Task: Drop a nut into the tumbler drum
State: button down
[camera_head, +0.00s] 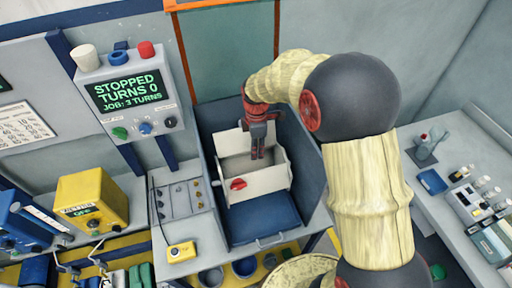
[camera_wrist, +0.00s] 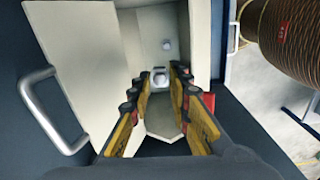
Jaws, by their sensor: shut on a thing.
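The tumbler drum (camera_head: 262,188) is a pale box with a red knob (camera_head: 238,184), set in a dark blue housing (camera_head: 213,135). Its top is open, and a pale panel stands at its side. My gripper (camera_head: 257,153) points down into the drum's opening. In the wrist view my gripper (camera_wrist: 161,82) has its yellow fingers close together around a small silvery nut (camera_wrist: 160,78). The nut is too small to make out in the head view. The drum's pale inner walls (camera_wrist: 155,30) surround the fingertips. A small light piece (camera_wrist: 167,44) shows beyond the nut; I cannot tell what it is.
A control box (camera_head: 129,95) reads "STOPPED, TURNS 0, JOB: 3 TURNS". A shallow tray (camera_head: 181,212) with several small parts is left of the housing. A yellow box (camera_head: 92,200) stands farther left. A metal handle (camera_wrist: 53,110) is close left of my gripper.

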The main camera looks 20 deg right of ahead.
jog(key=shift+f, duration=0.1)
jog(key=c, duration=1.6)
grip_release()
notch_tip(320, 180, up, 12)
